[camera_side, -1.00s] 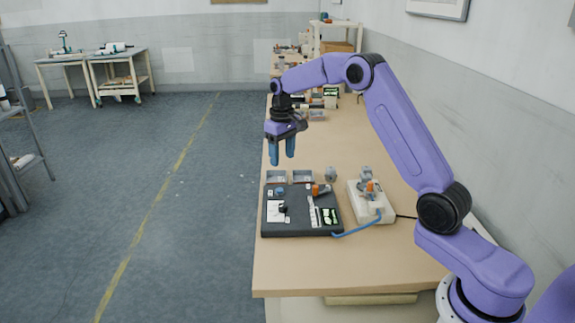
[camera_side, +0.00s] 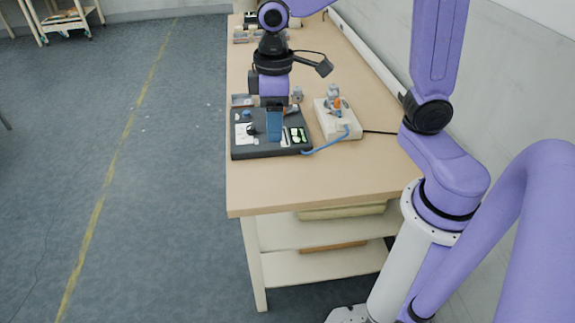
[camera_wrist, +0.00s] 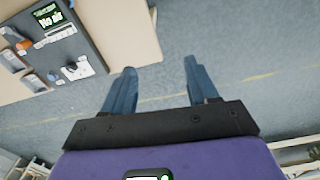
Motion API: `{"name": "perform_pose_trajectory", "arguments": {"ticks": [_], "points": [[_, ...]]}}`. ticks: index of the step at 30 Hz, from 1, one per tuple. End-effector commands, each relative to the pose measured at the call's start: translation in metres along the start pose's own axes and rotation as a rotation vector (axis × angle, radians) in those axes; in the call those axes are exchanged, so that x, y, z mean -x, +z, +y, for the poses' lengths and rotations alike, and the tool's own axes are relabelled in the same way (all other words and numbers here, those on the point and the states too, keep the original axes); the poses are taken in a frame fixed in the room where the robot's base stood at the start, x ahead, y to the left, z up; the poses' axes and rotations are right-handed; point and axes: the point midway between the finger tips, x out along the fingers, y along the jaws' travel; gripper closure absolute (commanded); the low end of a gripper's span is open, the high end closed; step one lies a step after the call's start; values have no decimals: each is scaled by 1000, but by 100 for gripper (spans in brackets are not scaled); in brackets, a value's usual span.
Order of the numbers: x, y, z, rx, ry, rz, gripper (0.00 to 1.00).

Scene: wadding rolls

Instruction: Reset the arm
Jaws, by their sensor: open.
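My purple arm reaches over the wooden table (camera_side: 300,186) from the right in the side view. My gripper (camera_side: 274,135) points down, and in the side view its blue fingers overlap the dark panel (camera_side: 262,150). In the wrist view, my gripper (camera_wrist: 160,72) is open, with two blue fingers apart and nothing between them. Bare floor shows between and beyond the fingers there. The dark panel also shows at the upper left of the wrist view (camera_wrist: 88,48), apart from the fingers.
A white box (camera_side: 334,122) with grey and orange fittings stands right of the panel, joined by a blue tube (camera_side: 328,144). Small grey trays lie behind the panel. A wall borders the table's right side. Blue-grey floor (camera_side: 120,220) is open on the left.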

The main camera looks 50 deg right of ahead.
Motion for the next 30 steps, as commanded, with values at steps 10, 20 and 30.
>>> {"name": "perform_pose_trajectory", "arguments": {"ticks": [10,20,30], "points": [[-8,105,-65,265,-7,8,41],[-19,162,-81,399,-11,11,41],[-19,164,-82,405,-12,11,41]]}}
